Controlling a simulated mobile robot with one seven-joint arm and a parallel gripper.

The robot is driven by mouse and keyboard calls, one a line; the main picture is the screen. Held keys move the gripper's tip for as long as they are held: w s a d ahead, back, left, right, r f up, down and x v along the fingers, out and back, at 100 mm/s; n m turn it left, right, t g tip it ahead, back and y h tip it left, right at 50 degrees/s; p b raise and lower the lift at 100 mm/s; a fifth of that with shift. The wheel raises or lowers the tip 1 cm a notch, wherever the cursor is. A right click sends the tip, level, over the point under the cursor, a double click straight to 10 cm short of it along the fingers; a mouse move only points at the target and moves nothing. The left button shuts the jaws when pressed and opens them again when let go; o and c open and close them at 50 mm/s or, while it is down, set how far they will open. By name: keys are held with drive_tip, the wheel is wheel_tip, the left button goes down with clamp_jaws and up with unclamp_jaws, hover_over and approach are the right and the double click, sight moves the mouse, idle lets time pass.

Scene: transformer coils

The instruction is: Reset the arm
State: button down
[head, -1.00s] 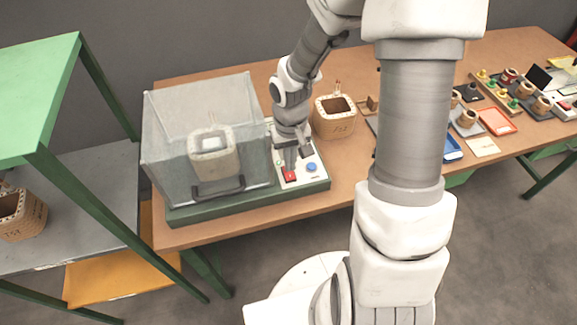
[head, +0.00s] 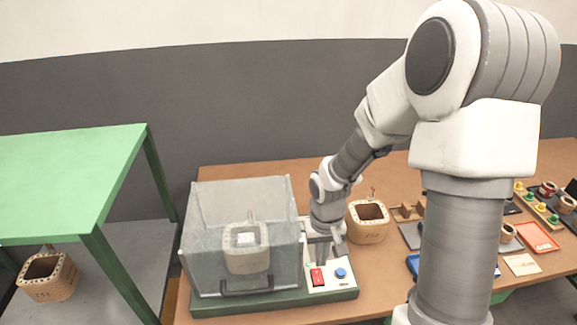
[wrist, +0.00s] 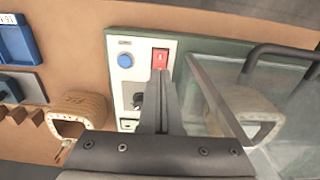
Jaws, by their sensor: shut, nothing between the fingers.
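My gripper (head: 325,256) is shut and empty. It hangs over the control panel (head: 338,281) at the right end of the green-based test box (head: 240,240). In the wrist view the closed fingers (wrist: 160,85) point at the red switch (wrist: 160,60); I cannot tell whether they touch it. The blue button (wrist: 125,60) lies beside the switch. The red switch also shows in the head view (head: 317,277). The box's clear cover is down, with a wooden coil (head: 246,258) inside.
A second wooden coil (head: 367,222) stands just right of the panel, close to my arm. A green shelf (head: 70,180) stands at left, with a coil (head: 48,277) on its lower level. Trays and small parts, including a red tray (head: 538,237), fill the table's right side.

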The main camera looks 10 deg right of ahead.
drive_tip(key=shift+r, duration=0.1)
drive_tip(key=s+d+r+t+h, duration=0.1)
drive_tip(key=s+r, duration=0.1)
drive_tip(key=r, duration=0.6)
drive_tip(key=s+d+r+t, duration=0.1)
drive_tip(key=s+r+t, duration=0.15)
drive_tip(key=r, duration=0.55)
drive_tip(key=s+a+r+t+y, duration=0.1)
drive_tip(key=s+a+r+t, duration=0.1)
drive_tip(key=s+r, duration=0.7)
drive_tip(key=shift+s, duration=0.2)
idle(0.4)
